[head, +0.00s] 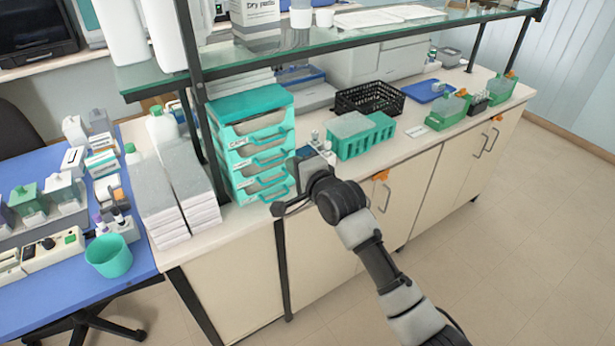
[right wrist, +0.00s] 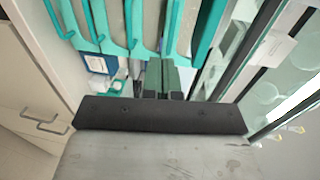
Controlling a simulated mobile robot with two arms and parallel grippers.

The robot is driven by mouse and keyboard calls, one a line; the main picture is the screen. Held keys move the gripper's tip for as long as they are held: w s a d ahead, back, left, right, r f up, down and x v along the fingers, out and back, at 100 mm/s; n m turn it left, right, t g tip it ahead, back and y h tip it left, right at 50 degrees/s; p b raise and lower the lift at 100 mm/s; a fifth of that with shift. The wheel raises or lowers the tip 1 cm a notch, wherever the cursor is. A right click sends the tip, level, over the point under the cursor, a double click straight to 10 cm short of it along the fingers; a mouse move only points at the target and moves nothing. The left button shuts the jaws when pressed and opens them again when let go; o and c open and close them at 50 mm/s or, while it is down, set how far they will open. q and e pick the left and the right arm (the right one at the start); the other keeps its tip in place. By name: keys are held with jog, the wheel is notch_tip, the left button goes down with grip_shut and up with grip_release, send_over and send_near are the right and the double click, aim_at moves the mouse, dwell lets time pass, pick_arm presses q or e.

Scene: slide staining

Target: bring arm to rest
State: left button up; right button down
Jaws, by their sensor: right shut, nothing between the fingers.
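My right arm comes in from the lower right of the head view. Its gripper (head: 300,166) is at the front of the bench, beside the right end of the teal drawer unit (head: 250,112). In the right wrist view the two dark green fingers (right wrist: 164,78) are together, with nothing between them. The teal drawer fronts and handles (right wrist: 124,35) show just beyond them. Whether the fingers touch the unit cannot be told. My left gripper is not in view.
Green racks (head: 362,136) and a black basket (head: 369,98) stand to the right on the bench. A glass shelf (head: 300,52) with dark posts is above. A blue table (head: 30,281) at left holds bottles and a teal cup (head: 108,257). The floor at right is clear.

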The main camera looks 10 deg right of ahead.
jog(key=f+v, duration=0.1)
jog(key=v, duration=0.4)
jog(key=s+d+f+n+g+h, duration=0.15)
jog(key=s+f, duration=0.25)
jog(key=f, duration=0.8)
jog(key=s+d+f+n+g+h+b, duration=0.1)
jog(key=s+d+f+n+g, duration=0.2)
jog(key=f, duration=0.9)
jog(key=s+d+f+n+g+h, duration=0.15)
jog(key=s+f, duration=0.35)
jog(key=f, duration=0.7)
jog(key=s+d+f+n+g+h, duration=0.1)
jog(key=s+d+f+n+g, duration=0.15)
jog(key=s+f, duration=0.65)
jog(key=s+d+f+n+g, duration=0.1)
jog(key=s+f+n+g, duration=0.15)
jog(key=s+f, duration=0.6)
jog(key=s+d+f+n+g, duration=0.1)
jog(key=s+f+n, duration=0.1)
jog(key=s, duration=0.9)
jog(key=s+d+f+n+g, duration=0.1)
jog(key=s+f+n+g, duration=0.1)
jog(key=s, duration=0.9)
jog(key=shift+s+f+n+h+b, duration=0.4)
jog(key=shift+f+n, duration=0.1)
jog(key=shift+n, duration=0.1)
